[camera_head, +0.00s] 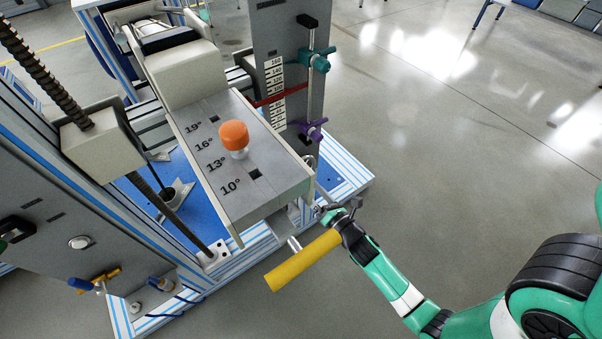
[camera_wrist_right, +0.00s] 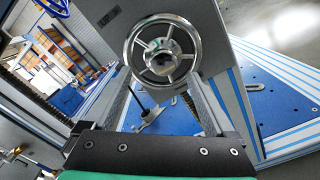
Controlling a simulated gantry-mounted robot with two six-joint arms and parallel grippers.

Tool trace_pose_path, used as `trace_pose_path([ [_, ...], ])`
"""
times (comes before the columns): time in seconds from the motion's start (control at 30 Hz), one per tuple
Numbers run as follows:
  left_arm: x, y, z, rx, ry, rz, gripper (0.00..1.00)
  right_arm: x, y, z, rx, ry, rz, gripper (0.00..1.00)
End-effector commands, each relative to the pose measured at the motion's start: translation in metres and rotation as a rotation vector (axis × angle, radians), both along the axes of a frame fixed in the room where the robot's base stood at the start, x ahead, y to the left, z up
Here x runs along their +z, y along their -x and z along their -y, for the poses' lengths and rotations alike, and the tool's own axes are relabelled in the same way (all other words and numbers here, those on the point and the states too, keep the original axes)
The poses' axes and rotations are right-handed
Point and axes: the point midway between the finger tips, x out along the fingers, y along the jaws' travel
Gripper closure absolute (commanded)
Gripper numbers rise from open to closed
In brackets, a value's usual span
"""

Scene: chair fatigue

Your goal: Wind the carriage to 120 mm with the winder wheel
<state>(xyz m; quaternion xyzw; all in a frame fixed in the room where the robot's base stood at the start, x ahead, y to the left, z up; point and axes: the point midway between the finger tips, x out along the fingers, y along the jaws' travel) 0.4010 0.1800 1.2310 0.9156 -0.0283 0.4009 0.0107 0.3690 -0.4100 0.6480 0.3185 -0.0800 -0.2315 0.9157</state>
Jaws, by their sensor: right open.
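My right gripper (camera_head: 324,207) is at the near lower edge of the rig in the head view. Its fingers are spread apart, pointing toward the wheel, with nothing visibly held between them. I cannot tell whether they touch the rim. The height scale (camera_head: 275,83) stands on the grey upright, with a red pointer (camera_head: 281,95) across its middle part. The exact reading is too small to tell. The left gripper is not in view.
An orange knob (camera_head: 234,135) sits on the grey block marked with angles (camera_head: 215,170). Teal (camera_head: 318,60) and purple (camera_head: 313,129) clamps are on the upright. A yellow cylinder (camera_head: 303,261) is beside my right wrist. The floor at right is clear.

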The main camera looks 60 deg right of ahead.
Motion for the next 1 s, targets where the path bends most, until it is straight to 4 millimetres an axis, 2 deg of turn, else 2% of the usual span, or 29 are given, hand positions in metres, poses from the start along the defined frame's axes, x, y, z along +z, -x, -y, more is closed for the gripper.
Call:
trace_pose_path([
  [0.13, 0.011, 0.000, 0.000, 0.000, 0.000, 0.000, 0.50, 0.006, -0.014, 0.012, -0.001, 0.000, 0.001, 0.10],
  [0.4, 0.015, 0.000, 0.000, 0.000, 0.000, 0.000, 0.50, 0.007, -0.034, 0.029, -0.001, -0.001, 0.001, 0.10],
  [0.7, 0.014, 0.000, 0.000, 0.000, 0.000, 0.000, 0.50, 0.006, -0.037, 0.031, -0.003, -0.001, 0.000, 0.11],
  [1.0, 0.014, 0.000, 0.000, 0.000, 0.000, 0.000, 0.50, 0.006, -0.037, 0.032, -0.004, -0.002, -0.001, 0.65],
])
